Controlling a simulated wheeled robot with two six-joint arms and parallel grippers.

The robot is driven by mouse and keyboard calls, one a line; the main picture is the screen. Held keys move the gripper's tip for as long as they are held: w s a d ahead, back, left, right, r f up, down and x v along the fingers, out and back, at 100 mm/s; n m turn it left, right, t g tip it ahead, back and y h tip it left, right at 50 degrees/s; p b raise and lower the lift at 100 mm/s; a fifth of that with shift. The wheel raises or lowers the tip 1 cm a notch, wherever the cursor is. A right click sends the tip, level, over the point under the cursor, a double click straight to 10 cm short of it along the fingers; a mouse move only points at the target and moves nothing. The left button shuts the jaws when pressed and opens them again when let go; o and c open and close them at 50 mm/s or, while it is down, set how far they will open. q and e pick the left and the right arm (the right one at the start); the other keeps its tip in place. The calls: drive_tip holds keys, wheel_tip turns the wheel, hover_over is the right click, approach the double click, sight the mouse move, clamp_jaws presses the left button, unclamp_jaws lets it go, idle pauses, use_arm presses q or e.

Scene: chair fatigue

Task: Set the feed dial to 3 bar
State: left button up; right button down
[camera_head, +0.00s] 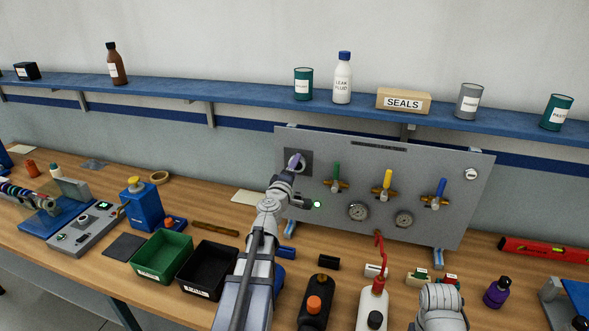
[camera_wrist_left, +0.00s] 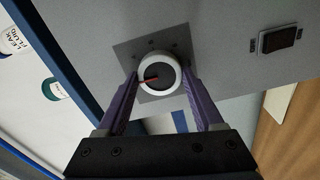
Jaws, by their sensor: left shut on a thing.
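The feed dial (camera_wrist_left: 157,74) is a round knob with a white rim, a dark face and a red pointer, on a dark square plate (camera_wrist_left: 127,52) of the grey panel. In the wrist view the pointer points left; the scale marks on the plate are too small to read. My left gripper (camera_wrist_left: 160,82) has its purple fingers on both sides of the knob, shut on it. In the head view my left gripper (camera_head: 294,163) reaches the panel's upper left corner and hides most of the dial.
The grey panel (camera_head: 330,150) also carries green, yellow and blue valve handles, two gauges (camera_head: 358,211) and a lit green lamp (camera_head: 317,204). A dark rocker switch (camera_wrist_left: 279,39) is beside the dial plate. Bottles and bins (camera_head: 162,256) crowd the bench in front.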

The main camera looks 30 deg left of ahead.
idle(0.3)
use_arm(q)
drive_tip(key=o, duration=1.4)
drive_tip(key=v, duration=0.7)
drive_tip(key=shift+s+d, duration=0.1)
drive_tip(key=shift+s, duration=0.3)
